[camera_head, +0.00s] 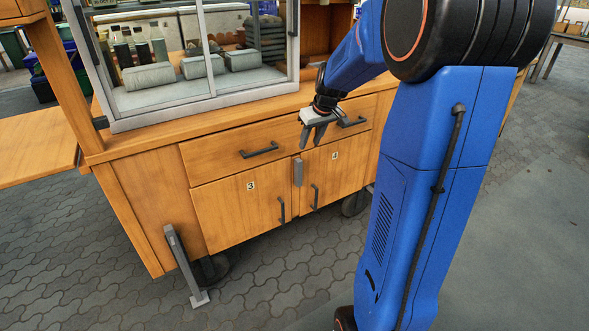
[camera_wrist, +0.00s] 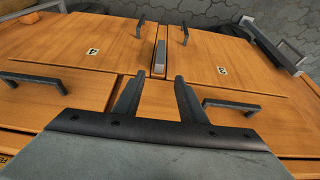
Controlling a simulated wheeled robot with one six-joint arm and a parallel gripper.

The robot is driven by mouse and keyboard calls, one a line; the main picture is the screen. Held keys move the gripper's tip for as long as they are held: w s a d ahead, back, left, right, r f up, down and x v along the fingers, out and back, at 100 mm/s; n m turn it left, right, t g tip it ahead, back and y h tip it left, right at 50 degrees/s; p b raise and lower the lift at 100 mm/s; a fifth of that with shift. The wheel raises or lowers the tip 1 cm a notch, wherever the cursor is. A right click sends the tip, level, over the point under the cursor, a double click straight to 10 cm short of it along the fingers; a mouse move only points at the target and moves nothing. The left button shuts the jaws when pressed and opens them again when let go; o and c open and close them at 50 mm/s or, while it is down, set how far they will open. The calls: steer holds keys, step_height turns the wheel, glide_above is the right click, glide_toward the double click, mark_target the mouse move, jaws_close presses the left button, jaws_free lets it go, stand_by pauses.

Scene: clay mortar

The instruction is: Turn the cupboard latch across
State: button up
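The cupboard latch (camera_head: 298,172) is a small grey upright bar at the seam between the two wooden cupboard doors, marked 3 (camera_head: 238,208) and 4 (camera_head: 335,170). In the wrist view the latch (camera_wrist: 160,55) lies in line with the door seam, beyond my fingertips. My gripper (camera_head: 313,143) hangs in front of the drawers, a little above the latch and apart from it. In the wrist view my gripper (camera_wrist: 157,82) has its two dark fingers spread, with nothing between them.
Two drawers with dark bar handles (camera_head: 259,150) (camera_head: 352,122) sit above the doors. The doors have upright dark handles (camera_head: 282,210) (camera_head: 315,198) on either side of the seam. A glass case (camera_head: 200,60) stands on the counter. A grey prop leg (camera_head: 184,262) stands at the left.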

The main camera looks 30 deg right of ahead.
mark_target(300, 167)
steer(key=x, duration=1.7)
steer(key=shift+s+f, duration=0.1)
jaws_close()
